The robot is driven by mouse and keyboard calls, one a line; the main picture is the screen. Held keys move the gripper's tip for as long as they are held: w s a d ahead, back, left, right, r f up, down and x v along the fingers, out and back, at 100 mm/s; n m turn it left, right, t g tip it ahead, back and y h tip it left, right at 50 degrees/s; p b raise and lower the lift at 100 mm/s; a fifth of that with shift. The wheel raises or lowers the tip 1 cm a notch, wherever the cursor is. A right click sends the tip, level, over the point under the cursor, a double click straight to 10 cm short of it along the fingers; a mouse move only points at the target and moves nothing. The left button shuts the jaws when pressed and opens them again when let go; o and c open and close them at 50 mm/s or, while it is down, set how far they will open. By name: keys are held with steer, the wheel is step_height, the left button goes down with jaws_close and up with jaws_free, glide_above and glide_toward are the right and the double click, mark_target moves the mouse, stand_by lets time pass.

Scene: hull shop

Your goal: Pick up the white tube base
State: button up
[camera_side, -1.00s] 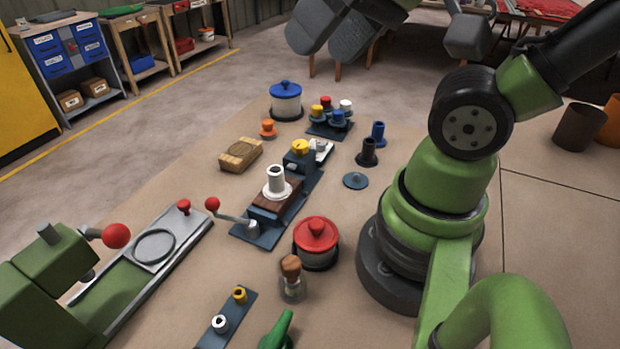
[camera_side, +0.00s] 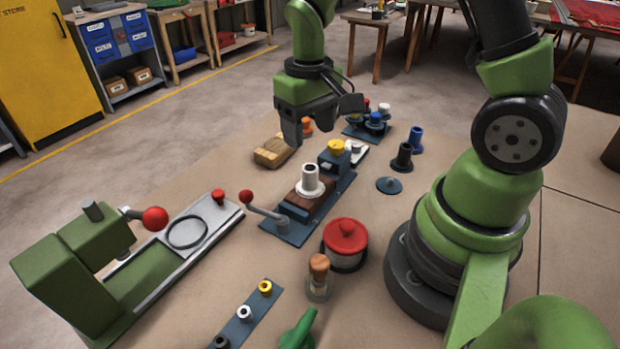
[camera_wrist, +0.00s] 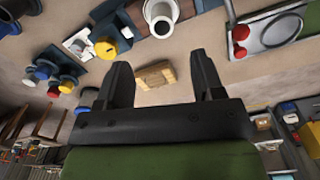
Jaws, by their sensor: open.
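The white tube base (camera_side: 310,183), a short upright tube on a round flange, sits on a brown block in the blue clamp fixture (camera_side: 289,229). In the wrist view, the white tube base (camera_wrist: 160,28) is at the top edge, partly cut off, with its dark bore showing. My gripper (camera_side: 308,132) hangs above and behind the tube in the side view, clear of it. In the wrist view, the jaws of my gripper (camera_wrist: 160,68) are spread apart with nothing between them.
A yellow knob (camera_side: 336,146) stands on the fixture behind the tube, and a red-ball lever (camera_side: 246,197) sticks out in front. A wooden block (camera_side: 271,152) lies left of my gripper. A red-lidded pot (camera_side: 345,246) stands at the front right. Bare tabletop lies between the fixture and the green press (camera_side: 75,262).

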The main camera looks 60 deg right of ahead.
mark_target(310, 172)
steer(key=f, duration=0.9)
steer(key=shift+s+a+f, duration=0.1)
steer(key=shift+s+a, duration=0.15)
steer(key=shift+s, duration=0.05)
steer(key=c, duration=1)
